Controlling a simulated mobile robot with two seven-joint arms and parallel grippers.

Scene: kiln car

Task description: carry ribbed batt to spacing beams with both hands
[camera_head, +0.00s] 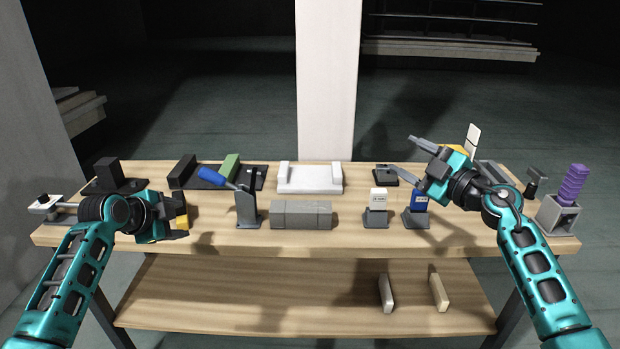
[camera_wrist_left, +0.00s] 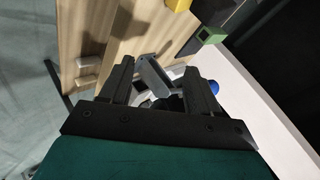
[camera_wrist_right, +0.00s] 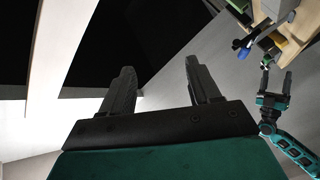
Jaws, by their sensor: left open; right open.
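A white slab with a raised rib at each end, which looks like the ribbed batt (camera_head: 310,180), lies at the back middle of the table. Two pale upright bars stand apart on the lower shelf and may be the spacing beams (camera_head: 386,293) (camera_head: 438,292); I cannot be sure. My left gripper (camera_head: 180,219) is open over the table's left part, left of the batt and apart from it. My right gripper (camera_head: 400,152) is open and raised, right of the batt. Nothing is held between the fingers in either wrist view (camera_wrist_left: 160,68) (camera_wrist_right: 158,66).
A grey block (camera_head: 300,214) stands in front of the slab. A blue-handled tool in a dark stand (camera_head: 247,208) is left of it. A dark tray with a green block (camera_head: 230,166) lies behind. Small holders (camera_head: 376,218) and a purple ribbed piece (camera_head: 573,184) are right. The shelf's left part is bare.

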